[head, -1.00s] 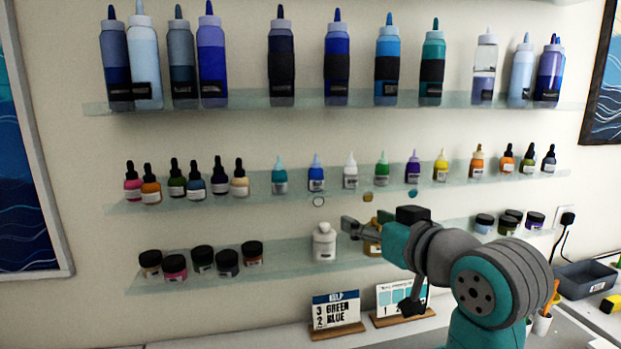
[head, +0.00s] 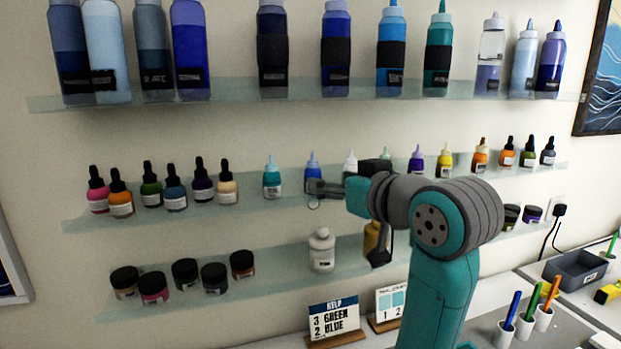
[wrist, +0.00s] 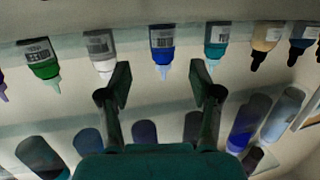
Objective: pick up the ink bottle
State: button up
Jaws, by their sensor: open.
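Several small ink bottles stand upright on the middle glass shelf (head: 250,207); the frames do not show which one is meant. A blue bottle (head: 312,171) with a pointed blue cap is directly beyond my gripper (head: 318,188), which covers its lower part in the head view. In the upside-down wrist view, my open, empty gripper (wrist: 160,88) has the blue bottle (wrist: 162,45) centred between its fingers, apart from them. A teal bottle (head: 272,178) and a white bottle (head: 350,163) flank it; my arm partly hides the white one. Dropper bottles (head: 174,188) stand further left.
Tall bottles (head: 337,50) fill the upper shelf (head: 230,91). Below are a white bottle (head: 321,252) and several dark-lidded jars (head: 185,272). A HELP sign (head: 334,318) stands on the counter, with a grey tray (head: 576,267) at the right. Space before the middle shelf's left part is clear.

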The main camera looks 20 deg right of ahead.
aim_at(313, 172)
jog(key=shift+a+x, duration=0.1)
jog(key=shift+x, duration=1.75)
jog(key=shift+a+x, duration=0.15)
jog(key=shift+x, duration=1.7)
grip_shut()
